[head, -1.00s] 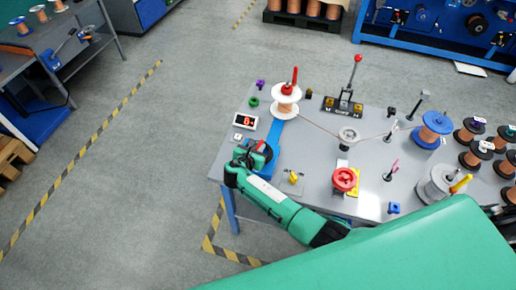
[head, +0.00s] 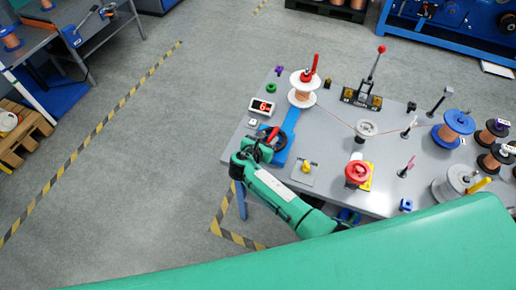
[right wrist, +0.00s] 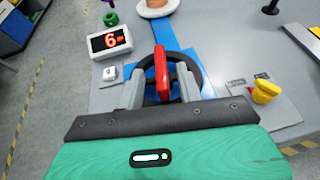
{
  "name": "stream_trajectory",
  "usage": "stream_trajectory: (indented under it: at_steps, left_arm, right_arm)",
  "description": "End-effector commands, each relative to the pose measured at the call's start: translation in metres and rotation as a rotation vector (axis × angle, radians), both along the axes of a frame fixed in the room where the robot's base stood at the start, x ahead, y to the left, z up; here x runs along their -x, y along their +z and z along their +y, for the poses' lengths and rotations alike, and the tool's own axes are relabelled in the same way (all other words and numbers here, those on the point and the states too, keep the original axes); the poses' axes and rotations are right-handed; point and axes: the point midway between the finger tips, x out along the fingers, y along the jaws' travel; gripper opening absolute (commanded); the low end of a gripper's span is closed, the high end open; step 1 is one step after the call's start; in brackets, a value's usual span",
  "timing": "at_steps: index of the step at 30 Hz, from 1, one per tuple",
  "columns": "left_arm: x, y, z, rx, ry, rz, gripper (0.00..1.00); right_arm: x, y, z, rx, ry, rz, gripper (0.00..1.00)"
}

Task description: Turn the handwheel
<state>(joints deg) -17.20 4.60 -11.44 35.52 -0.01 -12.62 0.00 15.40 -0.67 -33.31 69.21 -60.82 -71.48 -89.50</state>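The handwheel (right wrist: 182,58) has a black rim and a red grip (right wrist: 162,75), and stands on a blue base at the near left corner of the bench. In the head view its red grip (head: 273,134) shows just beyond my right gripper (head: 262,144). In the right wrist view my right gripper (right wrist: 162,92) has one grey finger on each side of the red grip, with narrow gaps showing; it looks open around it. The lower wheel is hidden behind the fingers. My left gripper is not in view.
A display (right wrist: 110,40) reading 6 and a small white button box (right wrist: 110,74) stand left of the wheel. A yellow knob (right wrist: 265,92) is to the right.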

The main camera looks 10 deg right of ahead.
Motion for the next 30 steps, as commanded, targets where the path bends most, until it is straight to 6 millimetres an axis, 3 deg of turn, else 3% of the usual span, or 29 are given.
stream_trajectory:
  at_steps: [6,12,30]
  left_arm:
    - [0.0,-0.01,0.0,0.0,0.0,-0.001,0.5]
    - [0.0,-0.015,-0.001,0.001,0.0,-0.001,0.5]
    - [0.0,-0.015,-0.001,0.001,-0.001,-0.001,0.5]
  right_arm:
    - [0.035,0.016,0.031,-0.004,0.0,0.0,0.36]
    - [0.056,0.029,0.05,-0.003,-0.001,0.0,0.36]
    - [0.064,0.035,0.057,0.0,-0.001,0.001,0.36]
